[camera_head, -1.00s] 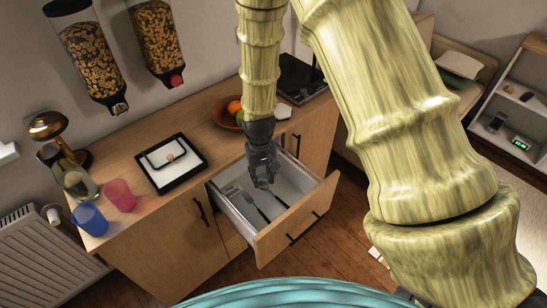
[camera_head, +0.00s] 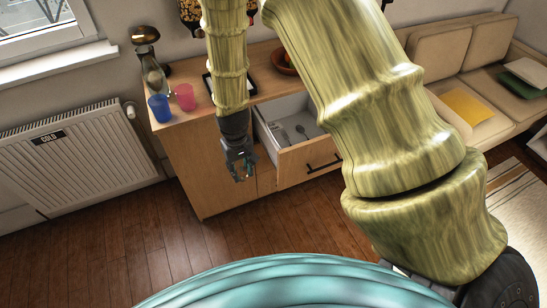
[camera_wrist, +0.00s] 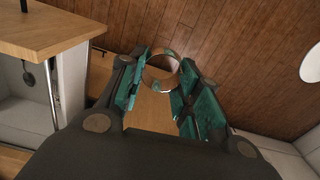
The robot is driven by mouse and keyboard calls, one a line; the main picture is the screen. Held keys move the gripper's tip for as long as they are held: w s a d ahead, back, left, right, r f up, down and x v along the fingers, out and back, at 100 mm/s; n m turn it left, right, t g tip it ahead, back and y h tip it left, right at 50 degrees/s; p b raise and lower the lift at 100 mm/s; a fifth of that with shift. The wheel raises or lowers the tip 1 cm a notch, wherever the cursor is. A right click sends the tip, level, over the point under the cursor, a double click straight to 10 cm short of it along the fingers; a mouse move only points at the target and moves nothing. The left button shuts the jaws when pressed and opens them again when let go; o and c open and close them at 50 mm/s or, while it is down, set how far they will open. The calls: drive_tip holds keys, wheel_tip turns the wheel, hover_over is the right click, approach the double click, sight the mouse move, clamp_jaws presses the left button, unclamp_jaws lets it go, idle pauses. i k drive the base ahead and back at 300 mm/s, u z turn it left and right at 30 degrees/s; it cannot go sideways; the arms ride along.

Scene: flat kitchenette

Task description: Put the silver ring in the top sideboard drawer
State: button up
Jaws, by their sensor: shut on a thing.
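My gripper (camera_head: 241,174) hangs in front of the sideboard (camera_head: 205,170), to the left of the open top drawer (camera_head: 305,158) and outside it. In the wrist view, the silver ring (camera_wrist: 166,87) sits between the teal-padded fingertips of my gripper (camera_wrist: 163,70), which is shut on it. The ring stands clear of any surface. The drawer (camera_wrist: 45,30) shows at the left of the wrist view, with part of its inside beyond the front panel. In the head view, the ring is too small to make out.
Cutlery (camera_head: 300,132) lies in the drawer. A blue cup (camera_head: 160,108) and a pink cup (camera_head: 185,97) stand on the sideboard's left end. A radiator (camera_head: 75,160) is on the left wall and a sofa (camera_head: 470,70) at the right. The wooden floor (camera_head: 120,235) in front is clear.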

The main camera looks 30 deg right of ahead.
sight(311, 136)
drive_tip(key=z, duration=0.6)
drive_tip(key=k, duration=0.1)
drive_tip(key=u, duration=0.9)
drive_tip(key=i, duration=1.1)
drive_tip(key=z, duration=1.3)
drive_tip(key=i, duration=0.5)
drive_tip(key=z, duration=0.4)
